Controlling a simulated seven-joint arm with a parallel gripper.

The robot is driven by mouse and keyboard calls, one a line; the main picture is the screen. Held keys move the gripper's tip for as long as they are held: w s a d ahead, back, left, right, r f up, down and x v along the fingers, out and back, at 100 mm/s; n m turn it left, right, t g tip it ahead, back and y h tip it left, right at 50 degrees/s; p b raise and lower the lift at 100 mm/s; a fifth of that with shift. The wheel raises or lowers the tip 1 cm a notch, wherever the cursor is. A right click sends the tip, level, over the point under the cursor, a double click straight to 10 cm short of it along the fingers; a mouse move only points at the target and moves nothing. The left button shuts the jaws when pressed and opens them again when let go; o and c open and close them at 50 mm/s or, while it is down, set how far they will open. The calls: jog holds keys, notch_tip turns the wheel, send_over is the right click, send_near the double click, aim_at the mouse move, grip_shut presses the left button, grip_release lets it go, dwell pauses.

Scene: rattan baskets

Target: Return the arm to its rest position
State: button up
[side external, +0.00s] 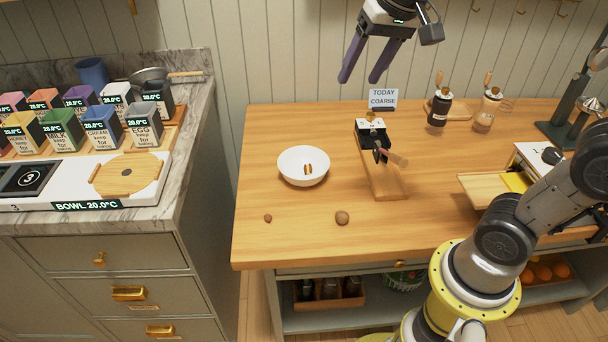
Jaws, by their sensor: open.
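My gripper (367,68) hangs at the top of the side external view, in front of the panelled wall and above the back of the wooden table. Its two dark purple fingers point down and stand apart. Nothing shows between them. My arm's lower links rise at the right, and the links between them and the gripper are out of the picture.
The wooden table (265,230) holds a white bowl (290,178) with small brown pieces in it, a black grinder (371,136) on a board, a "TODAY COARSE" sign (383,98) and bottles (438,110). Two small round brown things (342,218) lie in front. A marble counter (190,150) stands left.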

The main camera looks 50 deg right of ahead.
jog(key=s+a+f+n+t, duration=0.1)
jog(key=s+f+n, duration=0.5)
jog(key=s, duration=0.8)
notch_tip(320, 180, down, 3)
jog(key=shift+s+a+r, duration=0.1)
jog(key=shift+s+a, duration=0.15)
jog(key=shift+s, duration=0.15)
dwell(0.4)
